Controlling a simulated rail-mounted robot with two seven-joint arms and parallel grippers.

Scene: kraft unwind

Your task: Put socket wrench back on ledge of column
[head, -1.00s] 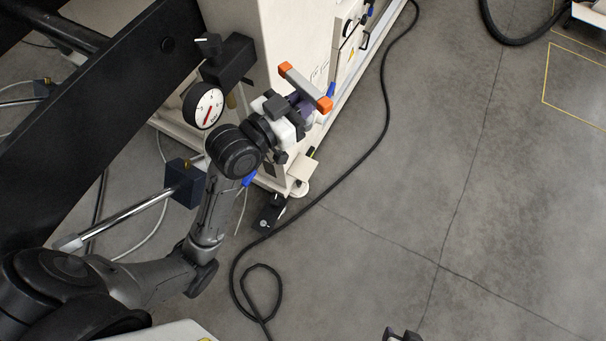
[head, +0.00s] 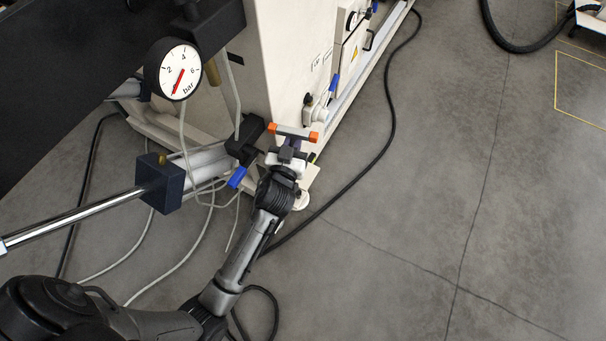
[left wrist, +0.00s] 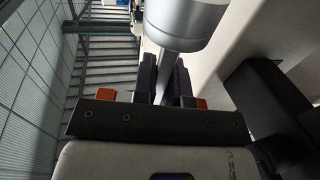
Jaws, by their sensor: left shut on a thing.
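My left gripper (head: 291,143) is low in front of the cream column (head: 285,55) in the head view, close to its lower front corner. In the left wrist view the dark fingers (left wrist: 165,72) are shut on a slim metal shaft. The shaft runs into a wide silver cylinder (left wrist: 187,22), which I take for the socket wrench (left wrist: 170,58). In the head view the wrench is hidden by the gripper. I cannot make out the ledge clearly. My right gripper is not clearly in view.
A pressure gauge (head: 179,70) hangs left of the column. A black bracket (head: 246,140) with a blue handle (head: 237,177) is just left of the gripper. A steel rod with a dark block (head: 158,183) lies further left.

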